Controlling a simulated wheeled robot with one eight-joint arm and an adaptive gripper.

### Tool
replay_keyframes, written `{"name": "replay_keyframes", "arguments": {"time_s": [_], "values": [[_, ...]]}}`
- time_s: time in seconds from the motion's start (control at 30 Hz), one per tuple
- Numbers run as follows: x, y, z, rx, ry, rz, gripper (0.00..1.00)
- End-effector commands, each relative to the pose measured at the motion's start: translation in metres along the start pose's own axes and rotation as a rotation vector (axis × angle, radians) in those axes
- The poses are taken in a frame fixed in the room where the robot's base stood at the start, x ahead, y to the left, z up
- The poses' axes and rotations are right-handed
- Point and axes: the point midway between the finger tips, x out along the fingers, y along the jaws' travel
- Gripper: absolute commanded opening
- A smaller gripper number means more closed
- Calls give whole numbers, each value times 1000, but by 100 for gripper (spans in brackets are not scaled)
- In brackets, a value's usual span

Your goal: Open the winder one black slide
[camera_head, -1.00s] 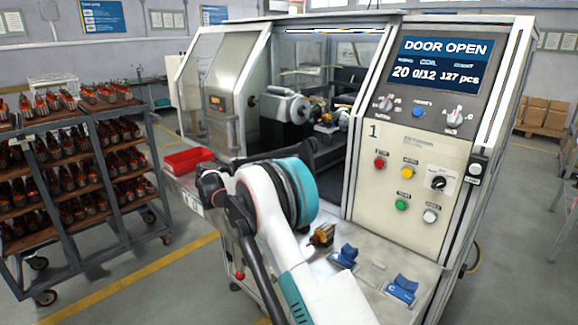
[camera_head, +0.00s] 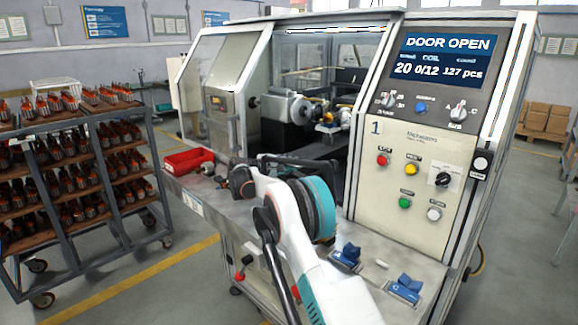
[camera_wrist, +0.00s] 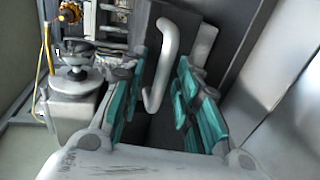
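Winder one (camera_head: 420,185) fills the middle and right, and its screen reads DOOR OPEN. My gripper (camera_head: 290,165) reaches to the lower front of its opening and is partly hidden by my arm in the head view. In the wrist view my gripper (camera_wrist: 160,105) is open, with teal pads left and right. A pale grey hooked handle (camera_wrist: 168,60) stands between the pads, with gaps visible on both sides. A dark surface lies behind it; I cannot tell whether this is the black slide. A grey chuck-like part (camera_wrist: 78,72) is to the left.
A red tray (camera_head: 188,161) sits at the left end of the ledge. Blue holders (camera_head: 346,257) stand on the front ledge. A cart (camera_head: 85,165) with several armatures is at the left. An orange part (camera_wrist: 70,12) shows at upper left in the wrist view.

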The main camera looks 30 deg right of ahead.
Motion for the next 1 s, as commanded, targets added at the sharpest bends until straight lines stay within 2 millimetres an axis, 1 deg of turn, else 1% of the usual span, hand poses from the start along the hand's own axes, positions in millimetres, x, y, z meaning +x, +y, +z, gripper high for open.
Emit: {"name": "replay_keyframes", "arguments": {"time_s": [0.03, 0.07, 0.1, 0.17, 0.2, 0.47, 0.57, 0.67, 0.77, 0.87, 1.0], "values": [[0, 0, 0, 0, 0, 0, 30], [0, 0, 0, 0, 0, 0, 25], [0, 0, 0, 0, 0, 0, 16], [0, 0, 0, 0, 0, 0, 2], [0, 0, 0, 0, 0, 0, 0], [-2, 0, 0, 0, 0, 0, 0], [-8, -2, -1, 0, 1, 0, 0], [-18, -4, -1, 0, 3, -1, 0], [-36, -8, -1, 0, 2, -1, 0], [-58, -12, -1, -1, 3, -1, 0], [-96, -21, -1, -1, 4, -1, 0]]}}
